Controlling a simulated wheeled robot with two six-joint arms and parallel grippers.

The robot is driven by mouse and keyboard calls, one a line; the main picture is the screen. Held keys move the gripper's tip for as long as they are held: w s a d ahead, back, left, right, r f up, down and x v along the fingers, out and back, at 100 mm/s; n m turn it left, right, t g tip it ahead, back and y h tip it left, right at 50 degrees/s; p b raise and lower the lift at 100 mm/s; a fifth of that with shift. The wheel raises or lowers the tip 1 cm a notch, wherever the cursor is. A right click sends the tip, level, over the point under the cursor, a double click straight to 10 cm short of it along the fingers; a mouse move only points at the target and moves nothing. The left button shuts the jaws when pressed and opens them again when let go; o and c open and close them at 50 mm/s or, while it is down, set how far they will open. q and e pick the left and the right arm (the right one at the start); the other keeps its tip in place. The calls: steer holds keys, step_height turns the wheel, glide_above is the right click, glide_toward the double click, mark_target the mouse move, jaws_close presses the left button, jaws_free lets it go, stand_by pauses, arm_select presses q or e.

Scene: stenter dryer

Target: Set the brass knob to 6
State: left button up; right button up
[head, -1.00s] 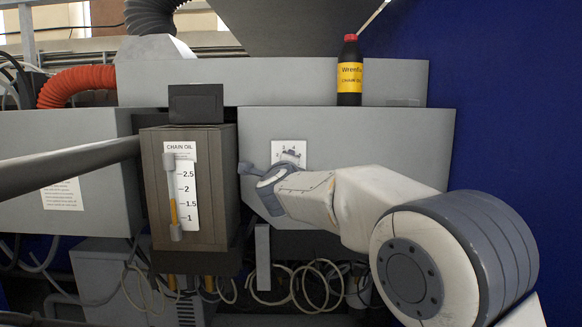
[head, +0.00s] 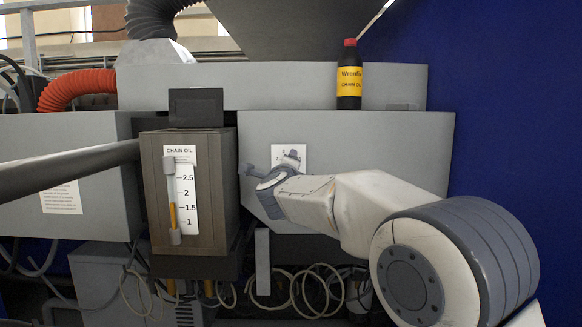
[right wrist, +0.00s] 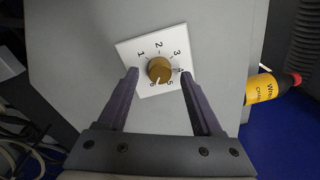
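The brass knob (right wrist: 159,70) sits on a white dial plate (right wrist: 126,49) numbered 1 to 6 in the right wrist view. A pale mark shows at the knob's lower edge, near the 6; I cannot tell its exact setting. My right gripper (right wrist: 159,73) is open, with one finger on each side of the knob and gaps between. In the head view the dial plate (head: 276,151) is partly covered by my right gripper (head: 271,164), and the knob is hidden. My left gripper is not in view.
A chain oil box (head: 214,200) with a sight gauge (head: 172,202) stands left of the dial. A dark oil bottle (head: 349,88) stands on the ledge above. A grey rail (head: 70,164) crosses at left. Cables hang below.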

steer(key=s+b, duration=0.1)
steer(key=s, duration=0.9)
steer(key=shift+s+a+f, duration=0.2)
steer(key=shift+a, duration=0.1)
